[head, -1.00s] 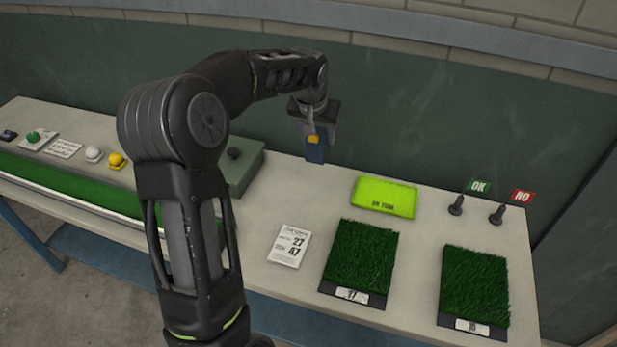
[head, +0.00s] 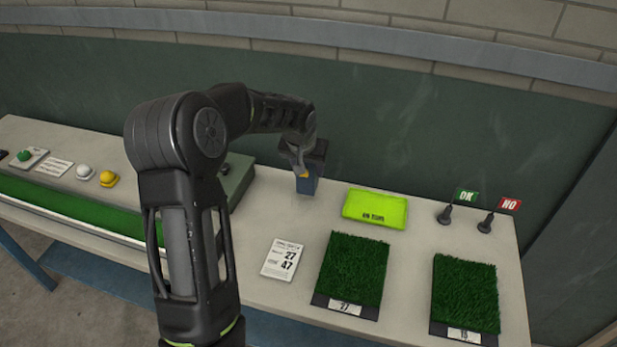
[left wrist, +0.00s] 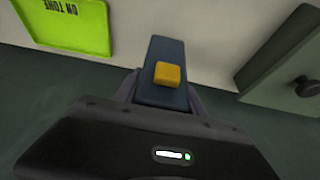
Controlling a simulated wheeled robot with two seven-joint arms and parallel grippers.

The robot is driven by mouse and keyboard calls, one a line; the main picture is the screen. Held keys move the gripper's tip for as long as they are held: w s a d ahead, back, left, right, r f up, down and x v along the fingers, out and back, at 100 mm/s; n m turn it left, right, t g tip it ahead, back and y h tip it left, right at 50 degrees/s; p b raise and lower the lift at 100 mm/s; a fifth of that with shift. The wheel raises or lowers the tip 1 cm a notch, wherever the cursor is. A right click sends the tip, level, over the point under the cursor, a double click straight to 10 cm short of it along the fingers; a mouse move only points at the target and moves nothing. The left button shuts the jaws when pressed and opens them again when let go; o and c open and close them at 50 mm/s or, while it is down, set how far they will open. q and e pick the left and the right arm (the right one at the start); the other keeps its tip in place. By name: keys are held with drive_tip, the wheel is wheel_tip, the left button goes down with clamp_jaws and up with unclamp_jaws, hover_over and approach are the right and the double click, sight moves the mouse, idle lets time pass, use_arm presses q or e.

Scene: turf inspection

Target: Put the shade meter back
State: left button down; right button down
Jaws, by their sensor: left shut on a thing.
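The shade meter is a dark blue block with a yellow button, which shows in the head view (head: 309,187) and in the left wrist view (left wrist: 167,52). My left gripper (head: 303,168) is shut on it and holds it upright at the back of the bench. I cannot tell whether its lower end touches the bench top. A grey-green case (head: 236,180) with a dark knob stands just left of it, partly hidden behind my left arm. It also shows at the right of the left wrist view (left wrist: 285,70). My right gripper is not in view.
A lime "ON TONE" tray (head: 375,208) lies right of the meter. Two turf samples (head: 354,268) (head: 465,292) and a printed card (head: 283,260) lie in front. Green OK (head: 466,196) and red NO (head: 509,204) flags stand at the right. Yellow (head: 108,179) and white balls sit left.

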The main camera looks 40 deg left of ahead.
sight(309, 178)
use_arm(q)
wheel_tip(309, 178, down, 3)
drive_tip(key=shift+f+p, duration=0.15)
drive_tip(key=shift+p, duration=0.35)
drive_tip(key=shift+f, duration=0.2)
drive_tip(key=shift+f+b, duration=0.2)
drive_tip(key=shift+b, duration=0.15)
drive_tip(key=c, duration=0.7)
unclamp_jaws()
drive_tip(key=shift+r, duration=0.15)
